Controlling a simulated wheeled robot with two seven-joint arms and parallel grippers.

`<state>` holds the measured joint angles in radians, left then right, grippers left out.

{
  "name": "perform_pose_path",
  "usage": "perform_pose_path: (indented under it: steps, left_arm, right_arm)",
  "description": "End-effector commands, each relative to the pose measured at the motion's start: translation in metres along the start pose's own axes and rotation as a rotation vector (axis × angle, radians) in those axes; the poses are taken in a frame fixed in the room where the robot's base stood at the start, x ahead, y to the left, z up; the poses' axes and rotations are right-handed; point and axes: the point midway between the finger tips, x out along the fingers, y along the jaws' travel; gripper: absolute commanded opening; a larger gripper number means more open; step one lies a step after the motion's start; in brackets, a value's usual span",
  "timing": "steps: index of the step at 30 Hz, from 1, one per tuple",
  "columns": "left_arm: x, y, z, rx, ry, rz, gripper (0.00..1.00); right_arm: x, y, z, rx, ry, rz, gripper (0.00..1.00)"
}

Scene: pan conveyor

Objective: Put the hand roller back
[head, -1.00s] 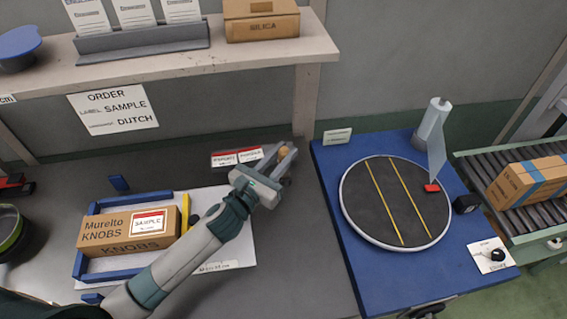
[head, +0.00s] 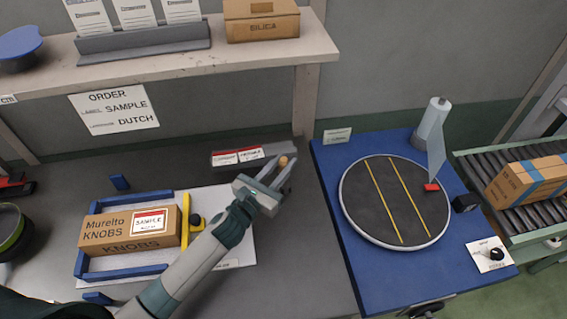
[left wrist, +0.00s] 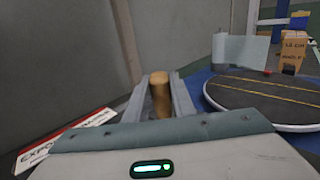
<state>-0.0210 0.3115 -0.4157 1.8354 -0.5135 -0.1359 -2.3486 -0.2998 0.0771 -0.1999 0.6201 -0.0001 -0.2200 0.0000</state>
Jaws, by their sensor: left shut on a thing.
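My left gripper (head: 279,172) is shut on the hand roller (head: 283,161), of which only a tan, wooden-looking end shows between the fingers. In the left wrist view the roller (left wrist: 160,92) stands as a tan cylinder between the two grey fingers (left wrist: 160,104). The rest of it is hidden by the gripper. The gripper is over the grey bench, just right of the red-and-white label holder (head: 238,156). I cannot tell whether the roller touches the bench. My right gripper is not in view.
A Muretto Knobs carton (head: 128,229) with a SAMPLE label sits in a blue frame (head: 125,275) beside a yellow piece (head: 185,218). Right is a blue table (head: 335,180) with a round turntable (head: 395,200). A shelf (head: 180,62) overhangs the bench's back. The bench front is clear.

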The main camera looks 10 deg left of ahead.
Motion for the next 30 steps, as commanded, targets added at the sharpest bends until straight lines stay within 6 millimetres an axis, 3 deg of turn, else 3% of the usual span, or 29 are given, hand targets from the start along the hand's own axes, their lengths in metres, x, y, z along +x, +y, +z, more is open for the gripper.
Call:
perform_pose_path:
  steps: [2, 3, 5, 18, 23, 30]
  left_arm:
    - [0.000, 0.000, -0.003, 0.000, -0.001, 0.000, 0.00]
    - [0.000, 0.000, -0.002, 0.001, 0.000, 0.000, 0.30]
    - [0.000, 0.000, -0.002, 0.000, 0.000, 0.000, 0.41]
    - [0.000, 0.000, 0.003, 0.000, 0.000, 0.000, 0.41]
    - [-0.016, 0.000, -0.002, 0.002, 0.001, 0.000, 0.41]
    - [-0.055, 0.000, -0.003, 0.001, 0.002, -0.001, 0.41]
  right_arm:
    - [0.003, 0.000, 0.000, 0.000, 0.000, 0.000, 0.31]
    - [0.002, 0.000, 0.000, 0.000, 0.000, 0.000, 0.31]
    - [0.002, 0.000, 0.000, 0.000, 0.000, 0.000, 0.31]
    - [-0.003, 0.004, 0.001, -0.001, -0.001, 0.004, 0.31]
    - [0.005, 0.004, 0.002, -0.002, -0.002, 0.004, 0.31]
    - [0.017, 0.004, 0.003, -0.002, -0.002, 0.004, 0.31]
